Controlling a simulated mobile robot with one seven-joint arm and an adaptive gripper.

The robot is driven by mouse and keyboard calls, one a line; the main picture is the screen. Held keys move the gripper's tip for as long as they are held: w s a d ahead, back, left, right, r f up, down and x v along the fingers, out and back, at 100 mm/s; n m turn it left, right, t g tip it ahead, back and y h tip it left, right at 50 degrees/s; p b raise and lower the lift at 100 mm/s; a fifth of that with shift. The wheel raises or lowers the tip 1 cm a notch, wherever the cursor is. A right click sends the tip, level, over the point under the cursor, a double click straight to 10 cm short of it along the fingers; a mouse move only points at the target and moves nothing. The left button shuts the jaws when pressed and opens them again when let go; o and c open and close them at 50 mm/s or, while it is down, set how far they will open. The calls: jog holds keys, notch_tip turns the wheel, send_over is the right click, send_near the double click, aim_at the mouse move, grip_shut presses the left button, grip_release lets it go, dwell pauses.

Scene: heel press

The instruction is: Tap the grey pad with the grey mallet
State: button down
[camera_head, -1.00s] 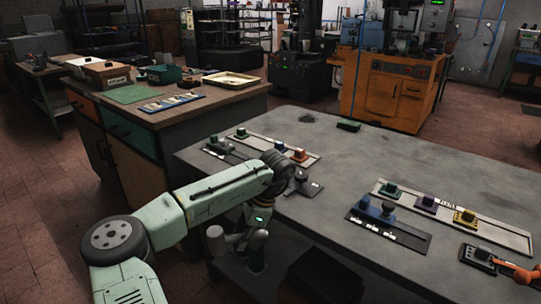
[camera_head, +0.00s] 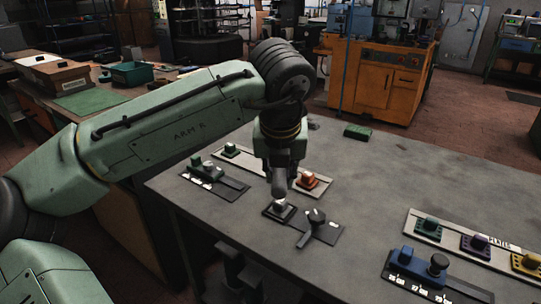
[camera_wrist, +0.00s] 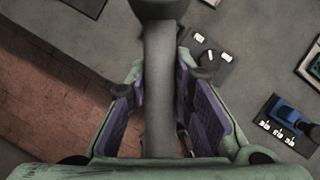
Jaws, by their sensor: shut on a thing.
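My gripper (camera_head: 281,160) points down over the table in the head view. It is shut on the grey mallet (camera_head: 279,183), which hangs below the fingers. In the wrist view the mallet's grey handle (camera_wrist: 160,90) runs between the purple-lined fingers (camera_wrist: 163,118), and its dark end shows at the top edge. Below the mallet is a small dark square with a pale grey middle, seemingly the grey pad (camera_head: 280,212). The mallet's lower end overlaps it in the head view; I cannot tell whether they touch.
A green fixture (camera_head: 207,172) and a strip with a red block (camera_head: 307,180) lie nearby. A blue fixture (camera_head: 420,266) and a strip of coloured blocks (camera_head: 478,243) are at right.

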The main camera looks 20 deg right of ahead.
jog(key=shift+w+d, duration=0.1)
jog(key=shift+f+b, duration=0.5)
jog(key=shift+b, duration=0.3)
notch_tip(320, 180, down, 4)
jog(key=b, duration=0.4)
jog(key=shift+f+b, duration=0.1)
jog(key=shift+b, duration=0.2)
notch_tip(320, 180, down, 4)
jog(key=shift+f+b, duration=0.15)
jog(key=shift+b, duration=0.8)
notch_tip(320, 180, up, 5)
jog(key=p, duration=0.5)
jog(key=shift+f, duration=0.15)
jog(key=shift+f, duration=0.1)
